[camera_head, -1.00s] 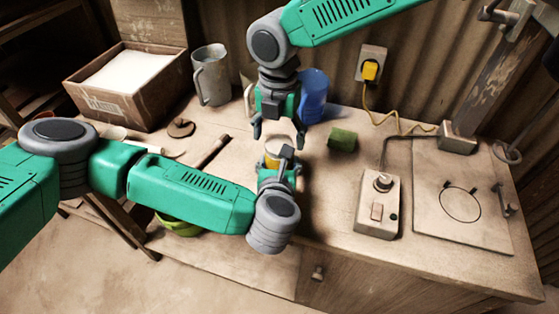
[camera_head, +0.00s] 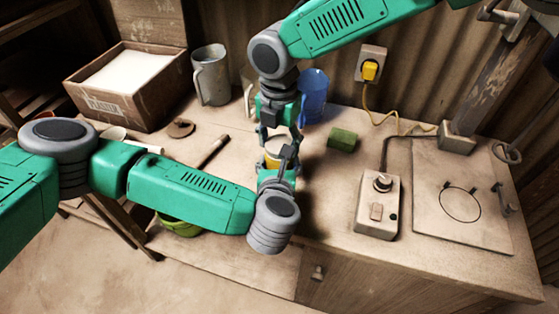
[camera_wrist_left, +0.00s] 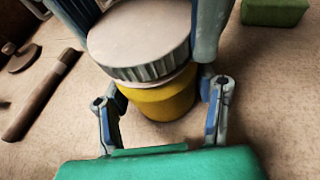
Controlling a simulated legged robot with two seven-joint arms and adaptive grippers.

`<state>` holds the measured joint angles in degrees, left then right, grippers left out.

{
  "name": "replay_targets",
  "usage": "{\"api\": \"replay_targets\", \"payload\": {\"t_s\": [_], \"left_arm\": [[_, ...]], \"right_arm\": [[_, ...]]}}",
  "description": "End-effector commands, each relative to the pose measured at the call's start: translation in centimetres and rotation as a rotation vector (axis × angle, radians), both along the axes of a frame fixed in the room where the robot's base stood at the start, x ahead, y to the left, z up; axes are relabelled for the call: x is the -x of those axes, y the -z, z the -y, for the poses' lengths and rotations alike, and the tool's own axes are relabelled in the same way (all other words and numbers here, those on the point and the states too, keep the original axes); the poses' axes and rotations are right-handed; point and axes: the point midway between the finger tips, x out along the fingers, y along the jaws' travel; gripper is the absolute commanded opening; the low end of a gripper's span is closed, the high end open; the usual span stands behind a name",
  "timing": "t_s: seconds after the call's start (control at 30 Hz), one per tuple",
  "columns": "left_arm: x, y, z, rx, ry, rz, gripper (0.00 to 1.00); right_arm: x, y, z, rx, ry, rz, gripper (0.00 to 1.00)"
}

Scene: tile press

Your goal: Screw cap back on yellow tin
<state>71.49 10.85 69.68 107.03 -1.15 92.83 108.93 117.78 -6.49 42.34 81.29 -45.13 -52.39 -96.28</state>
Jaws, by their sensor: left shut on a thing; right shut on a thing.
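The yellow tin (camera_wrist_left: 163,101) stands upright on the bench in the left wrist view. Its pale cap (camera_wrist_left: 140,38), with a ridged grey rim, sits on top; a light band shows between cap and tin. My left gripper (camera_wrist_left: 162,112) is shut on the tin, one finger on each side. In the head view the tin (camera_head: 273,159) is partly hidden by my left gripper (camera_head: 277,165). My right gripper (camera_head: 280,140) comes from above, shut on the cap; its fingers flank the cap in the left wrist view. Whether the cap's thread is engaged cannot be told.
A green block (camera_head: 342,139) lies right of the tin, with a blue cup (camera_head: 313,97) behind. A control box (camera_head: 378,204) and a plate with a ring (camera_head: 462,205) are further right. A brush-like tool (camera_head: 214,151), grey mug (camera_head: 210,76) and wooden box (camera_head: 126,85) are left.

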Motion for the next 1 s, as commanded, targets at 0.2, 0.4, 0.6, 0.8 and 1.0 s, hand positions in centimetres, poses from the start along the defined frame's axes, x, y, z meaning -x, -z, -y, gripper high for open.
{"api": "replay_targets", "payload": {"t_s": [0.2, 0.4, 0.6, 0.8, 1.0], "left_arm": [[0.0, -0.09, 0.08, 0.001, 0.002, 0.001, 0.0], [0.0, -0.07, 0.12, 0.0, 0.003, 0.001, 0.0], [0.02, -0.08, 0.17, 0.001, 0.005, 0.001, 0.0], [0.06, -0.1, 0.25, 0.002, 0.007, 0.001, 0.0], [0.1, -0.1, 0.3, 0.002, 0.008, 0.001, 0.0]], "right_arm": [[0.03, -0.05, -0.21, 0.001, 0.545, 0.01, 0.16], [-0.04, 0.01, -0.31, -0.002, 1.072, 0.015, 0.16], [-0.11, 0.04, -0.39, -0.006, 1.344, 0.013, 0.16], [-0.12, 0.02, -0.44, -0.008, 1.373, 0.01, 0.16], [-0.12, 0.0, -0.47, -0.009, 1.37, 0.011, 0.71]]}}
